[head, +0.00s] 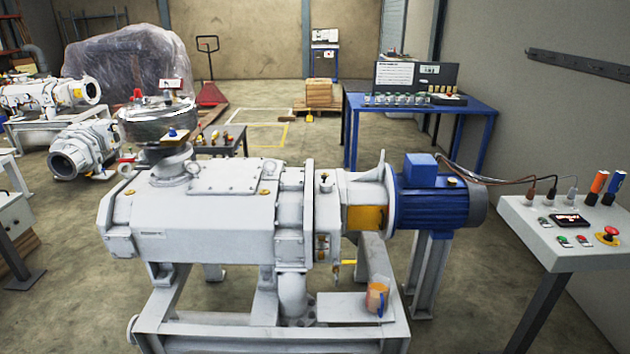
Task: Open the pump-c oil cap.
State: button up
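A large light-grey screw pump (215,225) fills the foreground on a grey steel frame, with a blue motor (440,200) at its right end. No readable label shows whether it is pump-c. A small dark knob-like fitting (323,177) sits on top of the narrow housing left of the motor; it may be the oil cap, but it is too small to tell. Small round fittings, perhaps sight glasses (322,242), line that housing's front. My gripper is not in view.
A jug of amber liquid (377,298) stands on a ledge of the frame. A control console (560,225) with a red button stands at right. A blue bench (420,107) with bottles is behind. Other pumps (45,95) stand at left. Floor is clear between pump and console.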

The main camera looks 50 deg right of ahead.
aim_at(324, 182)
jog(key=u, duration=0.1)
jog(key=k, duration=1.7)
jog(key=z, duration=1.1)
jog(key=i, duration=1.05)
jog(key=u, duration=0.05)
